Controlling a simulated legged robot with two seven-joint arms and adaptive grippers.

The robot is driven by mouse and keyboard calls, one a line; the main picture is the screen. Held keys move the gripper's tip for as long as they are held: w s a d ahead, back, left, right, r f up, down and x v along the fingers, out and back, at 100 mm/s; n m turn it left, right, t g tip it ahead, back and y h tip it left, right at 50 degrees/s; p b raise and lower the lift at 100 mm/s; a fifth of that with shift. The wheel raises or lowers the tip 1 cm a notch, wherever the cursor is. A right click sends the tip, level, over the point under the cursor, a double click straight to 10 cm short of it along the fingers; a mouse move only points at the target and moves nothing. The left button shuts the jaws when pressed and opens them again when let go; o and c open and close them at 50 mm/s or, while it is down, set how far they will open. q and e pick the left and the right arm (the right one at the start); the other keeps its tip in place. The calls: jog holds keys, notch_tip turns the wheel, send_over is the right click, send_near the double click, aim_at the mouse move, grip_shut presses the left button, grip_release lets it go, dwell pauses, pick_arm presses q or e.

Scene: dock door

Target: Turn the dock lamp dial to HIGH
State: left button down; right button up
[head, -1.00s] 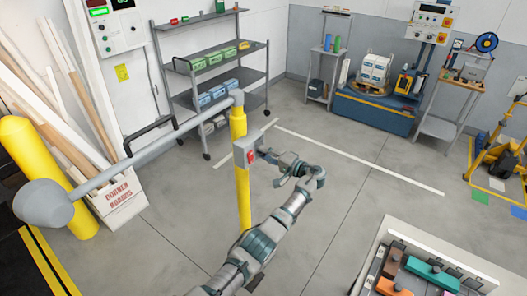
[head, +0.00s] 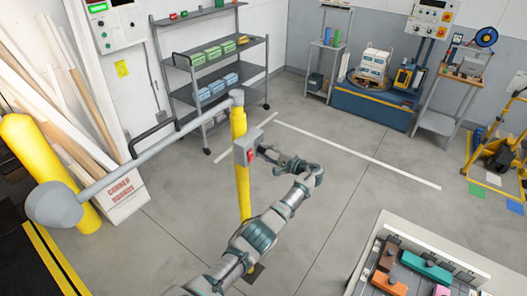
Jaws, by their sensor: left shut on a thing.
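The dock lamp has a grey head (head: 55,204) at the left on a long grey arm. That arm joins a yellow post (head: 242,190) near the middle. A grey control box (head: 245,148) with a red switch (head: 251,155) is on the post. My left gripper (head: 264,160) is at the right side of this box, shut on the dial there. The fingers hide the dial, so its setting and markings cannot be read. My right gripper is not in view.
A grey shelf cart (head: 218,75) with green and blue boxes stands behind the post. A corner boards box (head: 122,200) is at the left. A tray (head: 395,262) of coloured parts is at the lower right. Open floor (head: 330,190) lies right of the post.

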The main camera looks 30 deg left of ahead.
pick_arm(q)
jog(key=shift+d+f, duration=0.2)
jog(key=shift+f, duration=0.1)
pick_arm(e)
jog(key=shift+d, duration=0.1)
pick_arm(q)
jog(key=c, duration=0.9)
grip_release()
jog(key=shift+w, duration=0.1)
jog(key=shift+o, duration=0.2)
jog(key=shift+w+d, duration=0.15)
jog(key=shift+w, duration=0.1)
jog(key=d, duration=1.2)
jog(key=shift+s, duration=0.35)
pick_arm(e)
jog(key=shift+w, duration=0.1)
pick_arm(q)
jog(key=shift+a+f, duration=0.1)
jog(key=shift+f, duration=0.05)
